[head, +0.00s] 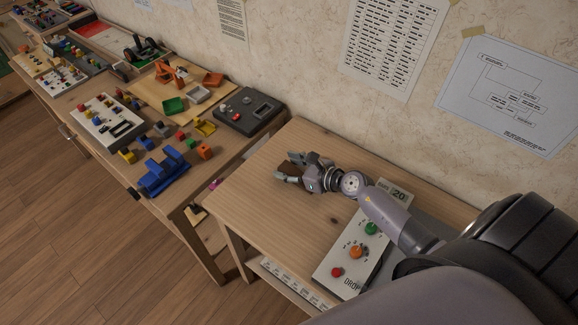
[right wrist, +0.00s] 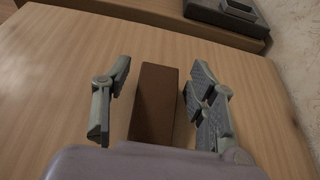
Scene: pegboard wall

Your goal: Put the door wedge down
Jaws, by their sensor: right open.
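The door wedge (right wrist: 155,104) is a dark brown block on the bare wooden tabletop (right wrist: 52,80). In the right wrist view it lies between the two fingers of my right gripper (right wrist: 159,66), with a gap showing on each side. The gripper is open around it. In the head view my right gripper (head: 284,167) is low over the near wooden table (head: 262,212), and only a small brown part of the wedge (head: 289,170) shows between the fingers. My left gripper is not in view.
A panel (head: 330,258) with red, orange and green knobs lies on the table, under and beside my right arm. A lower bench to the left holds a dark grey box (head: 248,110), a blue item (head: 163,176) and small coloured parts. The table's left part is clear.

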